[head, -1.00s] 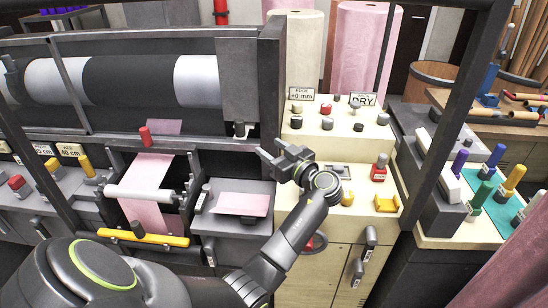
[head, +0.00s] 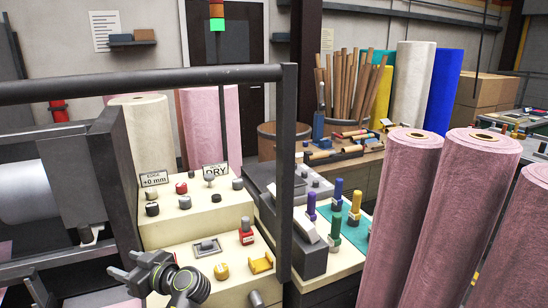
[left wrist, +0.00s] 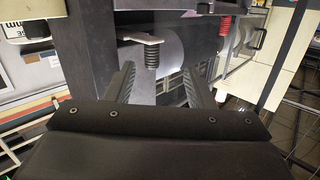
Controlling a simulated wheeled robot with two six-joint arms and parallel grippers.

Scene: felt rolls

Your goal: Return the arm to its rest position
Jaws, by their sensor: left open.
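My left gripper (head: 142,268) is at the lower left of the head view, in front of the cream control cabinet. Its fingers stand apart with nothing between them. In the left wrist view the two dark fingers (left wrist: 157,85) are spread, with a dark knob (left wrist: 152,58) on a metal plate beyond them. Most of the left arm is outside the head view. My right gripper is not in view.
Pink felt rolls (head: 405,200) fill the right. A teal mat (head: 352,240) holds coloured-handled tools.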

